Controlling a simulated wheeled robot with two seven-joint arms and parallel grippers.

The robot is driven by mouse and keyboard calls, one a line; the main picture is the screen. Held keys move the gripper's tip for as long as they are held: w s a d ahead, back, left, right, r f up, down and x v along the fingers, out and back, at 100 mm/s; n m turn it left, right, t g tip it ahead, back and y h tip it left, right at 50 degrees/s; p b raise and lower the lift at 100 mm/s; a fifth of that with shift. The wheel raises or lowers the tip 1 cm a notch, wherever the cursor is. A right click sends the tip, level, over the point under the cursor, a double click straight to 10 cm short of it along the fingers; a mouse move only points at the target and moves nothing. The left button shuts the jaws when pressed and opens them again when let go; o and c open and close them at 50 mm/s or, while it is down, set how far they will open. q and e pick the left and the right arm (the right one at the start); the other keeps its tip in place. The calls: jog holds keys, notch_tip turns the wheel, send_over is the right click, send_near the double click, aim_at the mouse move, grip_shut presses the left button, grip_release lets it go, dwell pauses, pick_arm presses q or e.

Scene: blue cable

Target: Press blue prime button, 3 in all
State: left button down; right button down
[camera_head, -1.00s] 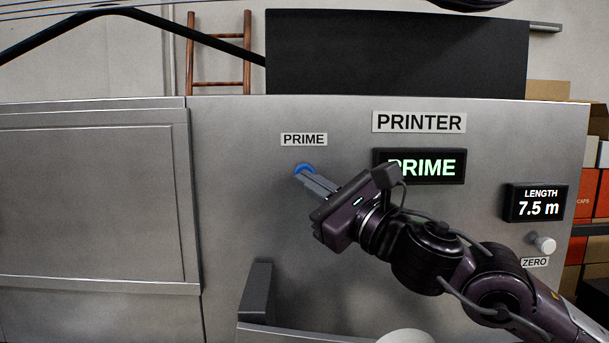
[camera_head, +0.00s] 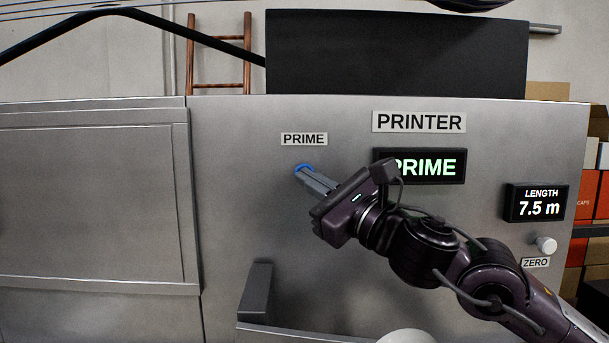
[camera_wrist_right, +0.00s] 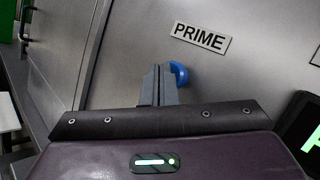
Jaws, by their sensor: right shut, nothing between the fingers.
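The blue prime button (camera_head: 303,167) sits on the grey metal printer panel, under a white PRIME label (camera_head: 304,139). In the head view my right gripper (camera_head: 301,174) is shut and empty, its fingertips over the lower part of the button. The right wrist view shows the button (camera_wrist_right: 180,72) just beyond and right of the shut fingertips (camera_wrist_right: 160,70), which partly hide it. I cannot tell whether the tips touch it. A display (camera_head: 440,166) reads PRIME, partly covered by my wrist. My left gripper is not in view.
A LENGTH display (camera_head: 536,203) reads 7.5 m, above a white knob (camera_head: 546,244) labelled ZERO. A dark grey bracket (camera_head: 257,291) stands below the button by a tray edge. The panel left of the button is clear. Boxes are stacked at the far right.

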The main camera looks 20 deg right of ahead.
jog(key=shift+w+d, duration=0.25)
jog(key=shift+w, duration=0.35)
dwell(0.7)
jog(key=shift+s, duration=0.1)
dwell(0.4)
jog(key=shift+s+a+f+b, duration=0.1)
jog(key=shift+s+a+b, duration=0.15)
jog(key=shift+s, duration=0.25)
jog(key=shift+s+a+b, duration=0.1)
jog(key=shift+s+b, duration=0.2)
jog(key=shift+s, duration=0.15)
jog(key=shift+s, duration=0.1)
jog(key=s, duration=0.1)
jog(key=s+a, duration=0.1)
jog(key=s, duration=0.2)
jog(key=shift+s+a+b, duration=0.25)
jog(key=shift+s+b, duration=0.1)
